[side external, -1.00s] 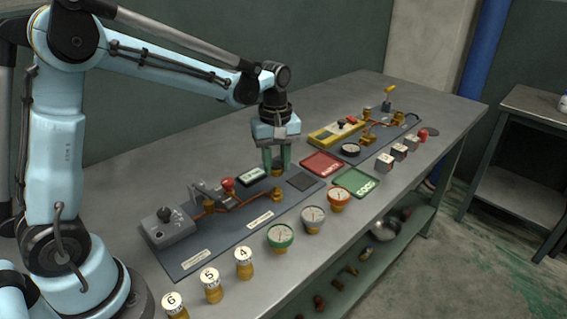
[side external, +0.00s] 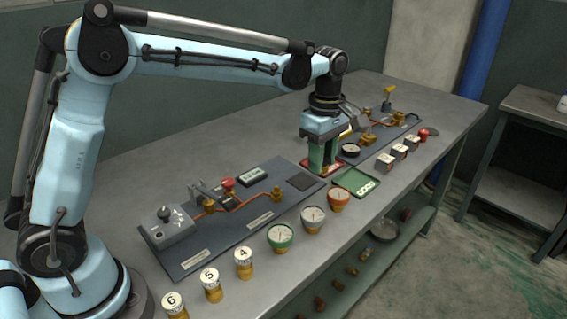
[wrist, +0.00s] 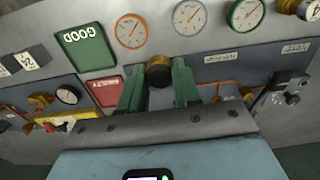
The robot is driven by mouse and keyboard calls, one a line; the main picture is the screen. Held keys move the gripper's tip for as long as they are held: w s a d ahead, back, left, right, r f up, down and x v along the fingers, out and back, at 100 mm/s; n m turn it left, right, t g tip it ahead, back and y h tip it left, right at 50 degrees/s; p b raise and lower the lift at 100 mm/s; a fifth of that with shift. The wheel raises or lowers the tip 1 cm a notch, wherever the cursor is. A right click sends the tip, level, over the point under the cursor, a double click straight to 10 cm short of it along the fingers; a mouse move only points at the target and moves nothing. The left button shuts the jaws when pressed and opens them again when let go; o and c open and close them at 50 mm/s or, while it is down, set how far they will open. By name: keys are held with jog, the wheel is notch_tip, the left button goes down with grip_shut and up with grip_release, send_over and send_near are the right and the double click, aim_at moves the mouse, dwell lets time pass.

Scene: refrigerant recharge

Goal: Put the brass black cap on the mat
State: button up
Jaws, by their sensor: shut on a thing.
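My gripper (side external: 322,165) is over the red tray (side external: 312,173) in the side view. In the wrist view its green fingers (wrist: 158,80) are shut on a brass cap with a dark top (wrist: 159,68). The cap is hidden by the fingers in the side view. A dark square mat (side external: 301,182) lies on the near grey panel, to the left of the gripper. Its top looks bare.
A brass fitting (side external: 277,196) stands on the near panel beside the mat. The green GOOD tray (side external: 356,181) lies right of the gripper. Several gauges (side external: 313,216) stand along the front edge. A second panel with brass valves (side external: 369,138) lies farther back.

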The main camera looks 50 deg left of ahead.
send_over(302, 181)
notch_tip(302, 181, down, 7)
jog(key=shift+r, duration=0.2)
jog(key=shift+f, duration=2.05)
jog(key=shift+f, duration=0.1)
jog(key=o, duration=1)
